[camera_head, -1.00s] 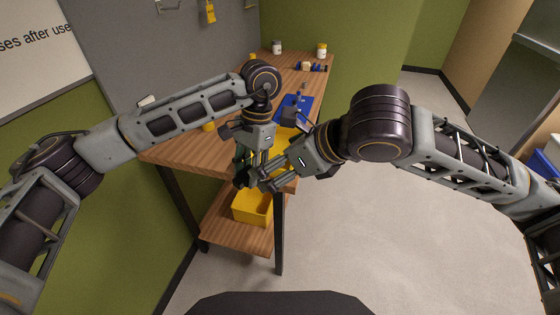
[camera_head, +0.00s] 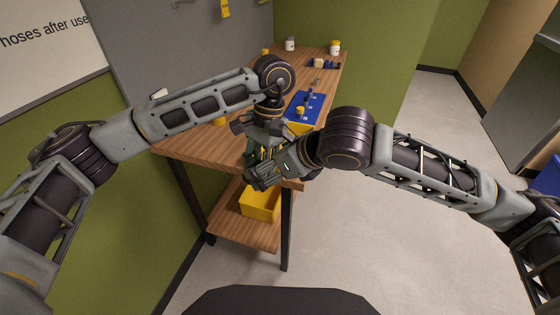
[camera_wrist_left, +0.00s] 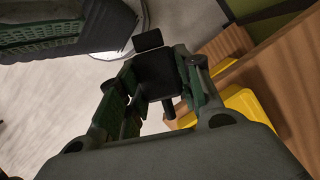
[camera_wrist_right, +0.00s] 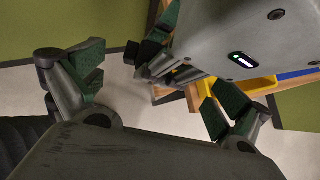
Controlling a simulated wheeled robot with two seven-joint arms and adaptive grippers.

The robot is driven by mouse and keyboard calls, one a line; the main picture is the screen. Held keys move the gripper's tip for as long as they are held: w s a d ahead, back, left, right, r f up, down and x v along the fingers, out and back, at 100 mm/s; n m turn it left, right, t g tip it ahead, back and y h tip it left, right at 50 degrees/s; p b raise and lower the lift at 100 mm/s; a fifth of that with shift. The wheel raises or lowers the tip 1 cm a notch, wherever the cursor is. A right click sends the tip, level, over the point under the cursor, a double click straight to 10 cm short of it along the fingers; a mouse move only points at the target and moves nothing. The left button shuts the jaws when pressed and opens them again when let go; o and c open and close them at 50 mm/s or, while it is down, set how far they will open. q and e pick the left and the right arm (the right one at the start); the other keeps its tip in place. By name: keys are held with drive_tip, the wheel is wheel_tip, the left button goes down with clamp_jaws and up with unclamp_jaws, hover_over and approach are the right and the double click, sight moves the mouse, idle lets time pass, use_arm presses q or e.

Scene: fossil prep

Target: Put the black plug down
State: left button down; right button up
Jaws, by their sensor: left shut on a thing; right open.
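My left gripper (camera_head: 252,160) points down just beyond the near edge of the wooden table. In the left wrist view it (camera_wrist_left: 153,90) is shut on the black plug (camera_wrist_left: 155,72), a dark blocky piece with a flat tab and a short stub. The plug also shows partly in the right wrist view (camera_wrist_right: 149,48), beside my left gripper's fingers. My right gripper (camera_head: 260,180) is close beside the left one. In the right wrist view its fingers (camera_wrist_right: 152,85) are spread wide, with nothing between their pads. The head view hides most of the plug behind the grippers.
The wooden table (camera_head: 205,142) bears a blue board (camera_head: 296,103), a yellow bin (camera_head: 303,127) and, at its far end, jars (camera_head: 335,47). Another yellow bin (camera_head: 252,205) stands on the lower shelf (camera_head: 228,224). Open floor (camera_head: 370,235) lies to the right.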

drive_tip(key=shift+x, duration=2.25)
drive_tip(key=c, duration=0.7)
use_arm(q)
drive_tip(key=c, duration=0.9)
unclamp_jaws()
use_arm(e)
drive_tip(key=shift+c, duration=1)
use_arm(q)
drive_tip(key=shift+d+r, duration=0.1)
drive_tip(key=shift+r, duration=0.05)
use_arm(e)
drive_tip(key=shift+s+a, duration=0.1)
use_arm(q)
drive_tip(key=shift+v, duration=2.85)
use_arm(e)
drive_tip(key=shift+s+a+f, duration=0.1)
drive_tip(key=shift+s+a, duration=0.05)
drive_tip(key=shift+s, duration=0.1)
use_arm(q)
drive_tip(key=shift+w+d+r, duration=0.1)
drive_tip(key=shift+d+r, duration=0.1)
drive_tip(key=shift+r, duration=0.5)
drive_tip(key=shift+w+r, duration=0.1)
drive_tip(key=shift+r, duration=0.2)
use_arm(e)
drive_tip(key=shift+w, duration=0.15)
